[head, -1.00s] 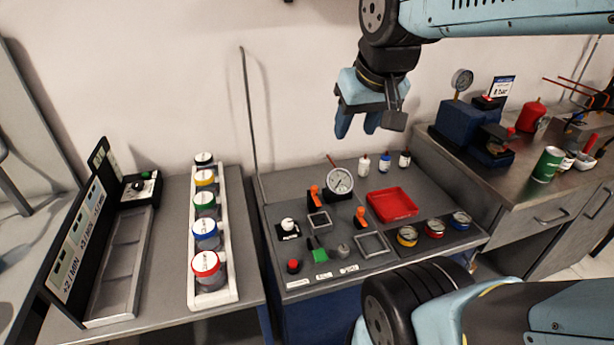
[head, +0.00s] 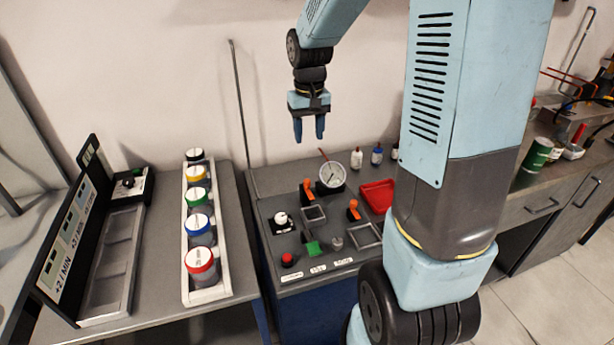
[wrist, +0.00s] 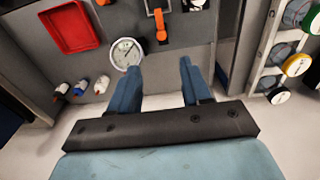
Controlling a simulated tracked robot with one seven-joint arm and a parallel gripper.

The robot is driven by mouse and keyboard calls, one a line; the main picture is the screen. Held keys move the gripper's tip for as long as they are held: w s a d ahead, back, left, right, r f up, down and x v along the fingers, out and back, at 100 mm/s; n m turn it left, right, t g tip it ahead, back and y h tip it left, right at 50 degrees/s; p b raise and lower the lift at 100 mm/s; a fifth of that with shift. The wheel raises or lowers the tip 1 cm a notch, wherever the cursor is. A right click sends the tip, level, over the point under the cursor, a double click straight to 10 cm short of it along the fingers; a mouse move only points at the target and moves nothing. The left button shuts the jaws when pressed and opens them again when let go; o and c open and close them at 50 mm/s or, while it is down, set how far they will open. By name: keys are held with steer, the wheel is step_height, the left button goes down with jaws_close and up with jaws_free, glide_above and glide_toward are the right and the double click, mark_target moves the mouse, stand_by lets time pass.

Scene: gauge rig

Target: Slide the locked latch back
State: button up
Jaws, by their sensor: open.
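My gripper (head: 309,138) is open and empty, pointing down above the back of the grey rig bench (head: 262,207), well clear of it. In the wrist view its two fingers (wrist: 160,72) are spread apart. An orange lever (head: 307,188) stands behind a small square frame (head: 314,213); it also shows in the wrist view (wrist: 160,25). A second orange lever (head: 353,210) stands to its right. A white-knobbed black fitting (head: 281,222) sits at the left. I cannot tell which fitting is the locked latch.
A dial gauge (head: 332,175) and red tray (head: 377,196) stand on the bench, with small bottles (head: 357,158) behind. A thin upright rod (head: 240,110) and jar rack (head: 207,294) stand left.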

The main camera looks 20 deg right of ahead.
mark_target(307, 181)
steer(key=f, duration=0.5)
steer(key=w+f, duration=0.1)
steer(key=f, duration=1)
steer(key=shift+w+f, duration=0.1)
steer(key=shift+w, duration=0.25)
steer(key=shift+c, duration=0.4)
jaws_close()
